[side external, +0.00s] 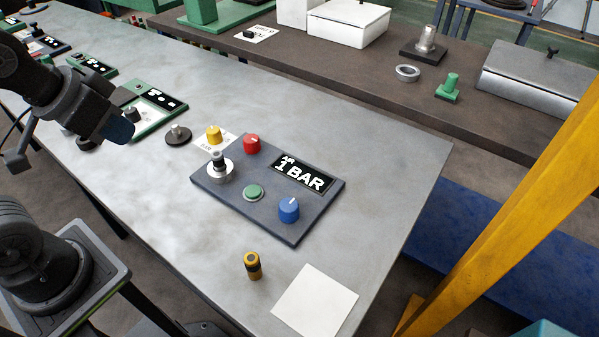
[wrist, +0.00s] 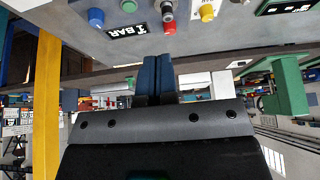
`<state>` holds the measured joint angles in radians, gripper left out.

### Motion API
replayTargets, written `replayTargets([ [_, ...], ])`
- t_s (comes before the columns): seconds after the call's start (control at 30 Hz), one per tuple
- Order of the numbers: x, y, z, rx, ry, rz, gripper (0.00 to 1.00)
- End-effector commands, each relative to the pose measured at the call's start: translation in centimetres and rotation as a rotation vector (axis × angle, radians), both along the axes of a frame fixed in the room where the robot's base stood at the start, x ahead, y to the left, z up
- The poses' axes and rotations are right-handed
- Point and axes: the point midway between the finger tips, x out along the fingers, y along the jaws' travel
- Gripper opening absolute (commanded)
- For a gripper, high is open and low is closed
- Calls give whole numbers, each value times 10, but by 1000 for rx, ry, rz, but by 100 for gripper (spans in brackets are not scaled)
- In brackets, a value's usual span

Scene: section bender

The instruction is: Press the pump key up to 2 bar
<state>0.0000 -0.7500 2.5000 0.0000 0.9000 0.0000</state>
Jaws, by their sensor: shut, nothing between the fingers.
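A dark blue-grey panel (side external: 235,195) lies on the grey table, and its display (side external: 303,174) reads "AIR 1 BAR". No label tells which is the pump key. My gripper (side external: 130,115) hangs left of the panel, well apart from it. In the wrist view my gripper (wrist: 155,72) is shut and empty; the green button (wrist: 124,4), blue knob (wrist: 96,17) and red knob (wrist: 168,28) show above it.
A yellow knob (side external: 214,134) on a white card and a grey-topped dark disc (side external: 178,134) stand behind the panel. A black-and-yellow cylinder (side external: 252,265) and a white sheet (side external: 315,301) are in front. Green-framed panels lie at left. A yellow post (side external: 520,200) rises at right.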

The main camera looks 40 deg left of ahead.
Motion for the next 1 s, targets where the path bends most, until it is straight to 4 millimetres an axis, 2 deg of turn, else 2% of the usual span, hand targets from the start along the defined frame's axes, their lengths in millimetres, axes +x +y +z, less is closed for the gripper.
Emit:
replayTargets([
  [0.37,0,0,0,5,0,-5,0],
  [0.53,8,3,-5,119,10,-143,0],
  [0.67,24,6,-12,331,30,-411,0],
  [0.83,51,7,-25,678,74,-874,0],
  [1.0,80,-1,-38,1021,127,-1364,0],
])
